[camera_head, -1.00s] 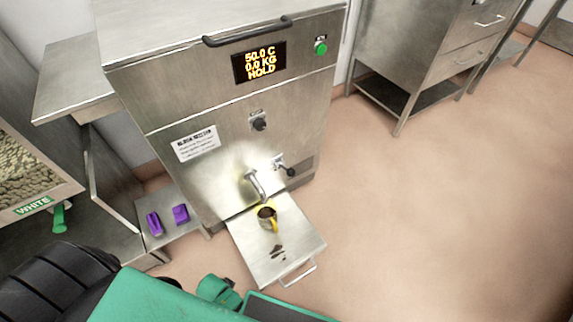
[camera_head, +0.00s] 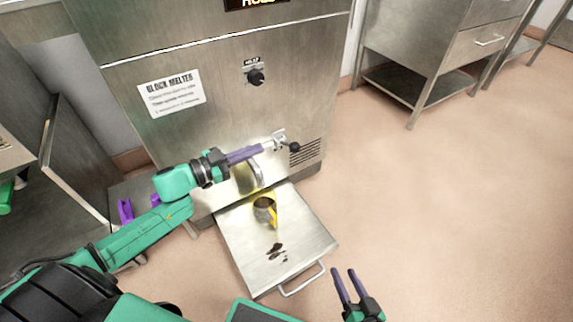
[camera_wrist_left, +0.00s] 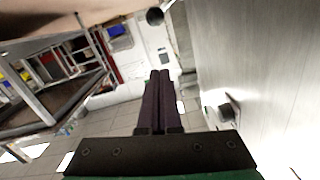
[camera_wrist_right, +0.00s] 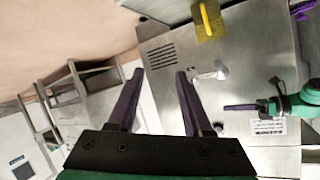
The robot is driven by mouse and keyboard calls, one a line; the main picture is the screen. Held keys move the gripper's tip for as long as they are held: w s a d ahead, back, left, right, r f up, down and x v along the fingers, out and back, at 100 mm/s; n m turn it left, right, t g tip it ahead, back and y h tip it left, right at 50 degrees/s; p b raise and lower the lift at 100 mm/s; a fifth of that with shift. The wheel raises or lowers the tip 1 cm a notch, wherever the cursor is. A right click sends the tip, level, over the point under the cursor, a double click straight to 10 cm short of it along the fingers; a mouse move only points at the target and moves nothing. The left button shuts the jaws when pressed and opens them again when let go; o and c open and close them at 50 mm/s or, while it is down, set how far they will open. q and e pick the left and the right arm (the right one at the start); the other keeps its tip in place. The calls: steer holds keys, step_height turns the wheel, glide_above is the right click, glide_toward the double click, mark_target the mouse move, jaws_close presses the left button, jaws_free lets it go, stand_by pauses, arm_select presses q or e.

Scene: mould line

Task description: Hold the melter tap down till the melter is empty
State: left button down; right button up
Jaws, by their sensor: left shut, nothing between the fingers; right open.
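The melter (camera_head: 215,120) stands ahead. Its tap has a bent spout (camera_head: 256,176) and a lever with a black ball knob (camera_head: 294,147). My left gripper (camera_head: 261,149) is shut and empty, its fingertips near the lever, above the spout; contact cannot be told. In the left wrist view, the black ball (camera_wrist_left: 155,16) shows above the shut fingertips (camera_wrist_left: 160,73). My right gripper (camera_head: 343,276) is open and empty, low in front of the melter. The melter display (camera_head: 257,3) is mostly cut off; only its bottom word, apparently HOLD, shows.
A dark cup with a yellow handle (camera_head: 264,208) stands on the pull-out tray (camera_head: 308,238) below the spout, with brown spots in front. A black dial (camera_head: 256,77) sits higher on the melter. A purple piece (camera_head: 125,211) lies left. Floor at right is clear.

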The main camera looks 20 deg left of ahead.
arm_select(q)
steer(key=shift+s+d+r+p, duration=0.1)
steer(key=shift+d+r+p, duration=0.05)
steer(key=shift+r+p, duration=0.2)
arm_select(e)
steer(key=shift+r, duration=0.3)
steer(key=shift+f, duration=0.1)
